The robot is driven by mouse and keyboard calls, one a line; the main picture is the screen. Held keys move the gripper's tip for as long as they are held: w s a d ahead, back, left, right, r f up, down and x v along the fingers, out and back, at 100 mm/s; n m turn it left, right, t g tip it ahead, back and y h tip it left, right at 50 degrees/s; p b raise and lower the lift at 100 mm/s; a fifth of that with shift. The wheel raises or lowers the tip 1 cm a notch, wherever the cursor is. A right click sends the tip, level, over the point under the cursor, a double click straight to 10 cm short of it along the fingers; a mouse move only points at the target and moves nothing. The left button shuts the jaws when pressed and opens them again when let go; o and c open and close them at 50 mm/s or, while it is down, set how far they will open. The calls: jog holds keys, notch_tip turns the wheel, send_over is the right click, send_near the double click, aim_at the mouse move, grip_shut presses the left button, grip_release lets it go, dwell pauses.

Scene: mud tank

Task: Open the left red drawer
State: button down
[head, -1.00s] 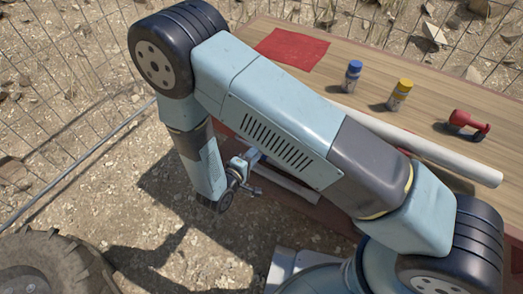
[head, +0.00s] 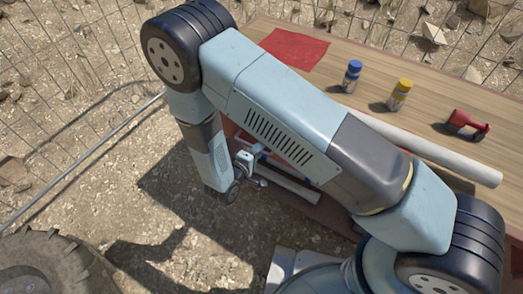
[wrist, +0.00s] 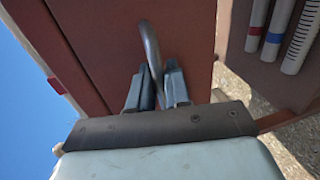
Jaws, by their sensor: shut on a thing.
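The red drawer front (wrist: 110,35) fills the upper middle of the wrist view and appears closely in front of my gripper. A curved grey metal handle (wrist: 150,45) stands out from it. My gripper (wrist: 158,82) is shut on this handle, with one dark finger on each side. The drawer front is hidden there too. I cannot tell whether the drawer is out of its frame.
White tubes (wrist: 275,30) with blue and red bands lie in an opening right of the drawer.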

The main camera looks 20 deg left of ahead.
jog(key=shift+f, duration=0.1)
jog(key=shift+d, duration=0.5)
jog(key=f+v, duration=0.3)
jog(key=v, duration=1.1)
jog(key=s+a+f+v, duration=0.1)
jog(key=f+v, duration=0.2)
jog(key=v, duration=1.2)
jog(key=shift+a, duration=0.4)
jog(key=shift+s, duration=0.1)
jog(key=c, duration=1.4)
grip_release()
jog(key=shift+f, duration=0.1)
jog(key=shift+o, duration=0.5)
